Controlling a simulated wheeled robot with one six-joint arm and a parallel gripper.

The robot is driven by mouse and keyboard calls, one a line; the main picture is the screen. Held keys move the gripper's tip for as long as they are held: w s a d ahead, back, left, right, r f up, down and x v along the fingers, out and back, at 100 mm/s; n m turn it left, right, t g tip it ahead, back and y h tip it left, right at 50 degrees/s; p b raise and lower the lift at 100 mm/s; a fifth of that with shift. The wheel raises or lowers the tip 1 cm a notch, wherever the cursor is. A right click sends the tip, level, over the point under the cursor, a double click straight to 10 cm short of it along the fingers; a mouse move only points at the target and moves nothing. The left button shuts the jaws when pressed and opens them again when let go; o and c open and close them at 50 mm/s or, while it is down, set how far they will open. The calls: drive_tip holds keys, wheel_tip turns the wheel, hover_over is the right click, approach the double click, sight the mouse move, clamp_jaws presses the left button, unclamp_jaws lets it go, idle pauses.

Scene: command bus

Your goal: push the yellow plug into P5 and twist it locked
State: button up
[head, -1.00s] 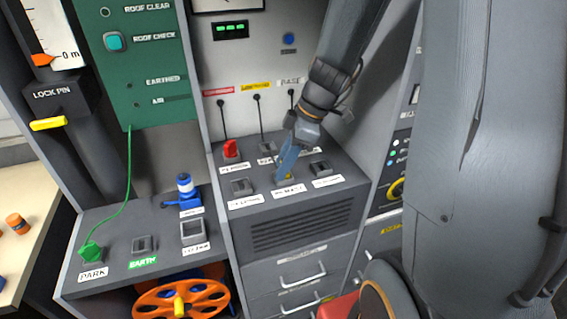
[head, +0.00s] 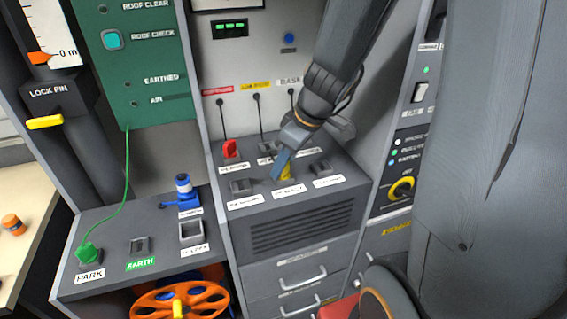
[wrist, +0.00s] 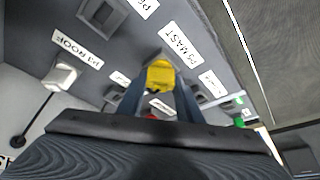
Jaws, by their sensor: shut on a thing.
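The yellow plug (head: 286,171) is at the socket behind the P5 MAST label (head: 288,190), on the sloping grey panel. In the wrist view the yellow plug (wrist: 160,75) sits between my two blue fingers, with the P5 MAST label (wrist: 181,45) just beyond it. My gripper (head: 279,172) is shut on the plug from above. The plug covers most of the P5 socket (wrist: 168,55), so I cannot tell how deep it sits or whether it is locked.
A red plug (head: 230,149) stands in a back-row socket to the left. Other sockets around P5 look empty. A green plug (head: 88,252) with a cable is at PARK. A blue-and-white connector (head: 184,190) stands on the lower left shelf. Drawers (head: 301,277) lie below the panel.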

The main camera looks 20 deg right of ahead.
drive_tip(key=o, duration=1.1)
drive_tip(key=shift+f, duration=0.1)
